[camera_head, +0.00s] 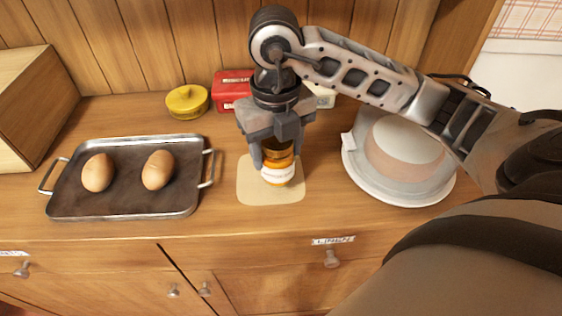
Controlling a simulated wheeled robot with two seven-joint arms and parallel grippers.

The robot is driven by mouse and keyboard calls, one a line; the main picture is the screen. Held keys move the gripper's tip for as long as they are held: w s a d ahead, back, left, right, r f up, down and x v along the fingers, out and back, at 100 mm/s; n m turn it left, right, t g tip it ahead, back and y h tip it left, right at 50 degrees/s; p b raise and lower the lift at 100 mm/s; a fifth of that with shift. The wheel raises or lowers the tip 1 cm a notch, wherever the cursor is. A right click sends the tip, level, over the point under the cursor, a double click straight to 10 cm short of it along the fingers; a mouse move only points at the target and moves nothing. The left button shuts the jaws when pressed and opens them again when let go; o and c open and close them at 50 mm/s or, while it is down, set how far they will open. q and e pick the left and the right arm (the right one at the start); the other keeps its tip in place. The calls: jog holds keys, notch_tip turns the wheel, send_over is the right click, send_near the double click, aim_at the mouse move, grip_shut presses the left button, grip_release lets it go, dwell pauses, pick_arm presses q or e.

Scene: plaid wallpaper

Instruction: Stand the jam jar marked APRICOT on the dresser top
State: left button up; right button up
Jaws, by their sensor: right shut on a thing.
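The jam jar (279,174) is amber with a pale band around it. It is upright over a tan square mat (256,193) on the dresser top (226,218). I cannot read the jar's marking, and its upper part is hidden. My right gripper (278,160) points down from above and is shut on the jar. I cannot tell whether the jar's base touches the mat. My left gripper is not in view.
A metal tray (127,203) with two brown eggs is at the left. A yellow lidded pot (187,103) and a red box (230,88) stand behind. A pale hat (428,191) lies at the right, under my right arm. A wooden box (32,110) stands far left.

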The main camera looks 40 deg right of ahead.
aim_at(282, 164)
jog(key=shift+d+f, duration=0.2)
jog(key=f, duration=0.3)
jog(key=shift+s+d+p, duration=0.1)
jog(key=shift+d+p, duration=0.1)
jog(key=shift+p, duration=0.2)
jog(key=shift+f, duration=0.2)
jog(key=shift+f+b, duration=0.25)
jog(key=shift+b, duration=0.05)
jog(key=o, duration=1.1)
jog(key=shift+o, duration=0.2)
